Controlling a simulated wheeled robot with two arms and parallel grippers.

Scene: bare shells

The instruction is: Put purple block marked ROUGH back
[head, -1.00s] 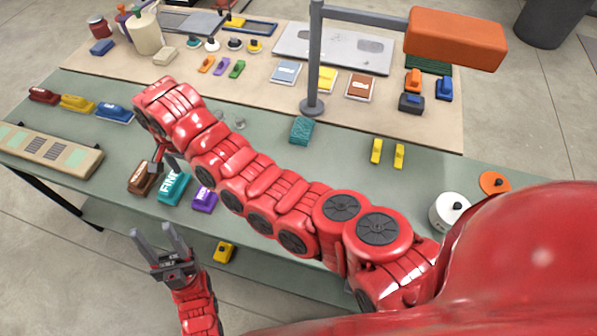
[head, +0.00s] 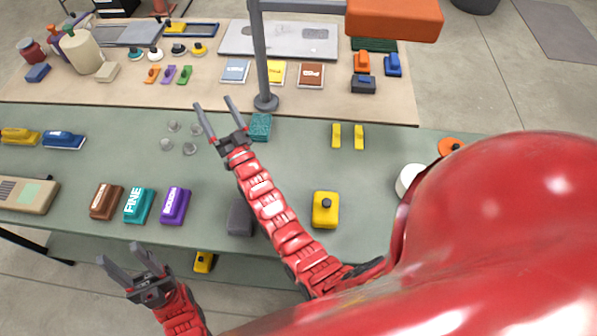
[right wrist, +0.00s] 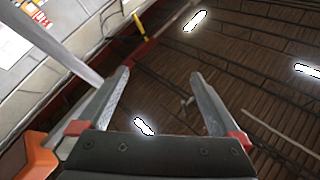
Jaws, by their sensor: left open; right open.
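The purple block (head: 174,206) with white lettering lies on the green table, right of a teal block marked FINE (head: 139,205) and a brown block (head: 105,202). Its lettering is too small to read surely. My right gripper (head: 219,117) is open and empty, raised over the table's middle, up and right of the purple block. In the right wrist view my right gripper (right wrist: 163,95) shows spread fingers with nothing between them. My left gripper (head: 127,258) is open and empty near the table's front edge, below the teal block.
A grey post (head: 260,60) with an orange padded arm (head: 394,18) rises behind my right gripper. A yellow block (head: 325,209) and a dark grey block (head: 240,217) lie on the table. Small grey knobs (head: 167,144) stand left of my right gripper.

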